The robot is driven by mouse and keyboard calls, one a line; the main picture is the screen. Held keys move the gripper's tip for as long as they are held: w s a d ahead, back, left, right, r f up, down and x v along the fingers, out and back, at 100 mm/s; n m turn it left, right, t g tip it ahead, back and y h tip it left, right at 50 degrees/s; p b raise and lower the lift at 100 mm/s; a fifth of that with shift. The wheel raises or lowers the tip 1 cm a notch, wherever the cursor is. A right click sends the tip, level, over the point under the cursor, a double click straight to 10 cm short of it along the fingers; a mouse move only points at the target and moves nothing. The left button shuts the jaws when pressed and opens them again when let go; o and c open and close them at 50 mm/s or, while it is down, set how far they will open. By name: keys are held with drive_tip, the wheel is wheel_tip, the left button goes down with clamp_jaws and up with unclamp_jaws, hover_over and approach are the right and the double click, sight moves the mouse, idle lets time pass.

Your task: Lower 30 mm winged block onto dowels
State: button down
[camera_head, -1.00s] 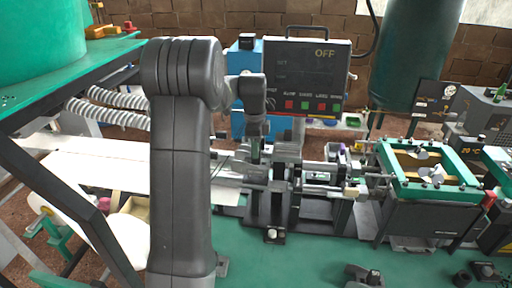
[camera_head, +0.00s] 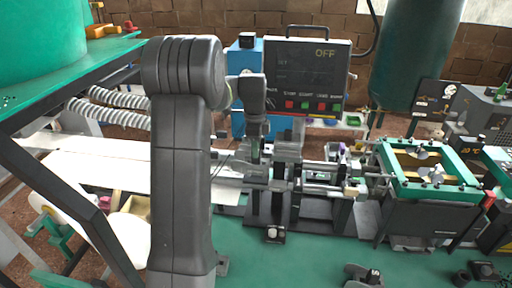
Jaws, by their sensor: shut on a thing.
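My gripper (camera_head: 256,152) points down at the left end of the bench machine (camera_head: 270,210), below my dark wrist. Its fingers are small and partly merged with the metal parts behind them. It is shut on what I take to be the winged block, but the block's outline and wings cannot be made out. The dowels cannot be told apart from the machine's rods and plates. Whether the block touches them cannot be seen.
A dark control box (camera_head: 305,75) reading OFF stands behind the machine. A green-framed unit (camera_head: 430,178) stands to the right. White sheet (camera_head: 95,170) lies to the left. The green bench top (camera_head: 310,262) is mostly clear in front.

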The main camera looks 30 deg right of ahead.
drive_tip(key=shift+f+b, duration=0.9)
drive_tip(key=shift+f, duration=0.7)
drive_tip(key=c, duration=1.1)
unclamp_jaws()
drive_tip(key=shift+r+p, duration=1.1)
drive_tip(key=shift+r, duration=1.65)
drive_tip(key=shift+r, duration=0.1)
